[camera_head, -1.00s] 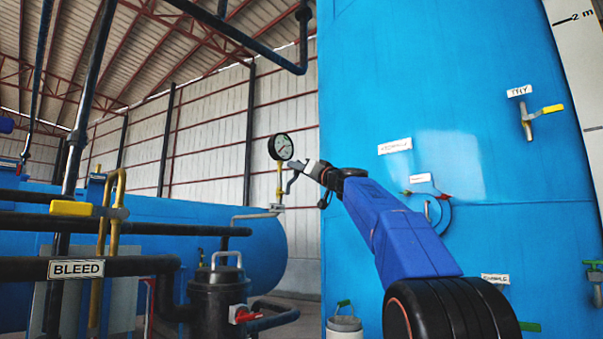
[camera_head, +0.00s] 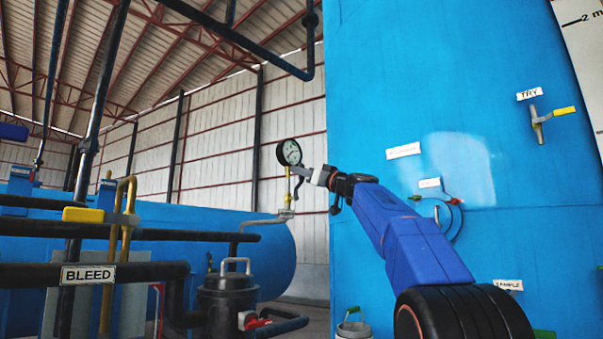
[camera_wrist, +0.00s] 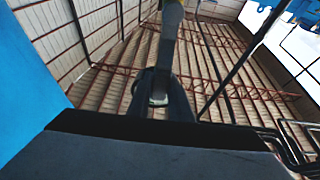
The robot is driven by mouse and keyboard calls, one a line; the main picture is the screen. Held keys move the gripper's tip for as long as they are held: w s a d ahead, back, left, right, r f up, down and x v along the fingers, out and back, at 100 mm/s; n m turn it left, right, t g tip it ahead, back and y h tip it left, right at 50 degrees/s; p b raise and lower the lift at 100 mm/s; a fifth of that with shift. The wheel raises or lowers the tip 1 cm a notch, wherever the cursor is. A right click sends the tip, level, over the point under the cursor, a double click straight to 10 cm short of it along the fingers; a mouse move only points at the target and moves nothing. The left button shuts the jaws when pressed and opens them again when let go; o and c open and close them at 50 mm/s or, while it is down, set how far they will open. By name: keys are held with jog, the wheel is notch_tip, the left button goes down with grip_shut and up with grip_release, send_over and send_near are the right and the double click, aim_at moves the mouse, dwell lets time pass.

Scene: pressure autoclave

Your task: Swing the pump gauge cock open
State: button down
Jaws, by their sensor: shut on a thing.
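The pump pressure gauge (camera_head: 289,153), round with a pale dial and dark rim, stands on a thin brass-coloured pipe (camera_head: 287,188) left of the tall blue tank. My gripper (camera_head: 305,172) is just right of and below the gauge. In the wrist view the cock's grey lever (camera_wrist: 168,50) runs from the top of the picture down between my dark fingers (camera_wrist: 160,98), which are shut on its end. A yellowish part shows at the lever's far end. In the head view the cock is small and partly hidden by my gripper, so its exact angle is unclear.
The tall blue tank (camera_head: 370,110) fills the right, with a TRY cock (camera_head: 540,122) on it. A yellow-handled BLEED valve (camera_head: 85,215) and dark pipes stand at left. A black pump pot (camera_head: 226,300) is below the gauge. Open air surrounds the gauge.

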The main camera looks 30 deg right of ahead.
jog(key=c, duration=1.6)
grip_release()
jog(key=shift+a, duration=0.1)
jog(key=v, duration=1.7)
jog(key=shift+s+f, duration=0.1)
jog(key=shift+s, duration=0.05)
